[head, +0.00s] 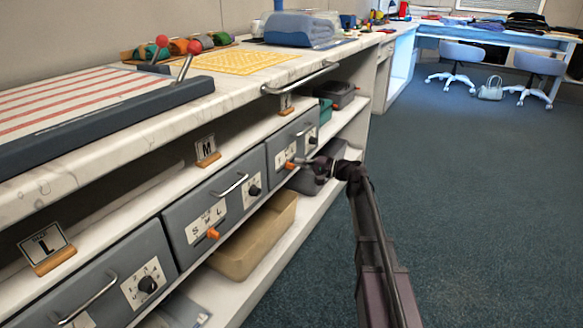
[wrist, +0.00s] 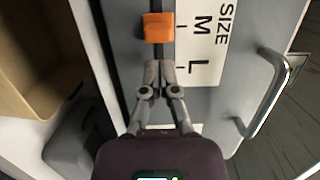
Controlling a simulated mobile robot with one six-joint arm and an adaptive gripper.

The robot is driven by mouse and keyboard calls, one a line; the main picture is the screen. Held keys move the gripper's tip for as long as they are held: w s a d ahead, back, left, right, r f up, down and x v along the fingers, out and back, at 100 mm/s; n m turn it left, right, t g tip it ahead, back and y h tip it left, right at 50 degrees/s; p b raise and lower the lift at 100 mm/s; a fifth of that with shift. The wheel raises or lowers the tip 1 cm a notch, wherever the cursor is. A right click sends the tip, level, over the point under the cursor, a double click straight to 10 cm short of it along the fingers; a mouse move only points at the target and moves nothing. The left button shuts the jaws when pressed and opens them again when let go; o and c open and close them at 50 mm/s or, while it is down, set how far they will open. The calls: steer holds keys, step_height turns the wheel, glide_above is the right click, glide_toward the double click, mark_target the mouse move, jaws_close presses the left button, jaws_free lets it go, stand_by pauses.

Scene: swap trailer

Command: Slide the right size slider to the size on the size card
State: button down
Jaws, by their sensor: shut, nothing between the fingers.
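The right size slider's orange knob (head: 290,165) is on the front of the right grey drawer (head: 283,150). In the wrist view the knob (wrist: 158,27) is level with the M mark on the white SIZE label (wrist: 208,45). My gripper (head: 325,168) is shut and empty at this drawer. In the wrist view its fingertips (wrist: 159,66) are near the L mark, a small gap from the knob on its L side. The size card (head: 286,103) above this drawer is small and partly behind a rail, so its letter is not readable.
Other drawers to the left carry an M card (head: 205,148) and an L card (head: 46,246), with another orange knob (head: 213,233). A metal handle (wrist: 268,95) sticks out right of the label. A tan bin (head: 255,240) is on the shelf below.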

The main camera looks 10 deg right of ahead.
steer(key=shift+s+a, duration=0.8)
steer(key=shift+s, duration=0.3)
steer(key=shift+s+a, duration=0.75)
steer(key=shift+s, duration=0.3)
stand_by(0.4)
steer(key=shift+w+d, duration=0.1)
steer(key=shift+w, duration=0.05)
steer(key=shift+w+d, duration=0.35)
steer(key=shift+w, duration=0.15)
steer(key=shift+s+d, duration=0.1)
steer(key=shift+d, duration=0.05)
stand_by(0.3)
glide_toward(283, 168)
steer(key=v, duration=0.3)
steer(key=shift+s, duration=0.3)
stand_by(0.5)
